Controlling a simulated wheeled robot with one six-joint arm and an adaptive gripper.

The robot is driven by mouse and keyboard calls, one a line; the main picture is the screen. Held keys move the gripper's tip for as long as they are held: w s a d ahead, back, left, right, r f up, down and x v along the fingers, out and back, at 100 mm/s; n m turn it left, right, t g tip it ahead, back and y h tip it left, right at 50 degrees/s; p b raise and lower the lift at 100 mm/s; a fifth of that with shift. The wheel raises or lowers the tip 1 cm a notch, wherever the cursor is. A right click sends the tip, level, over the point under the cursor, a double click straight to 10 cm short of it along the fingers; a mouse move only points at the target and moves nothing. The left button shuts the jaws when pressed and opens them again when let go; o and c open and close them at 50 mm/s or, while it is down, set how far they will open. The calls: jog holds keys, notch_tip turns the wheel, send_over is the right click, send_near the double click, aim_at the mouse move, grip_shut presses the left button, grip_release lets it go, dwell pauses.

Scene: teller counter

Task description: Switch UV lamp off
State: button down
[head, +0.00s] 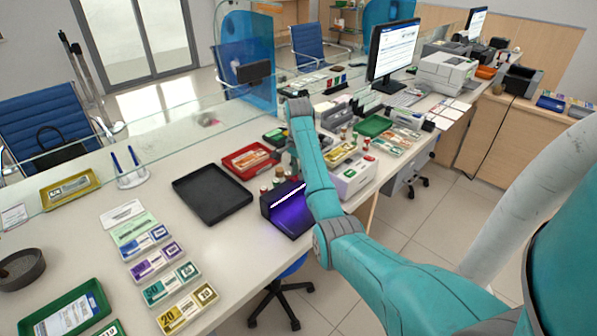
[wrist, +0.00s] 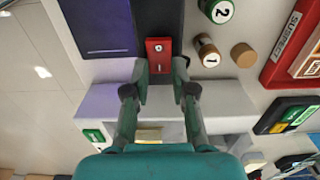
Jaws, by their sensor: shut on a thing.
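The UV lamp (head: 284,214) is a black unit on the counter, with a bright white-violet strip and a purple glow on its base. It is lit. In the wrist view its dark body (wrist: 100,22) fills the upper left. A small red switch block (wrist: 159,46) with a white mark sits at its near end. My gripper (wrist: 160,72) has a fingertip on each side of the red block and is shut on it. In the head view my arm hides the gripper and the switch.
Numbered stamps (wrist: 208,52) stand right of the switch, near a red tray (wrist: 272,68). A white box (head: 352,178) is right of the lamp. An empty black tray (head: 212,192) lies left of it. A glass screen runs along the counter's far side.

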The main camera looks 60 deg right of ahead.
jog(key=shift+w+a+h, duration=0.1)
jog(key=shift+a+h, duration=0.2)
jog(key=shift+h, duration=0.3)
jog(key=shift+r+g+h, duration=0.1)
jog(key=shift+g+h, duration=0.3)
jog(key=shift+h, duration=0.4)
jog(key=c, duration=1)
grip_release()
jog(key=shift+a, duration=0.1)
jog(key=shift+o, duration=0.2)
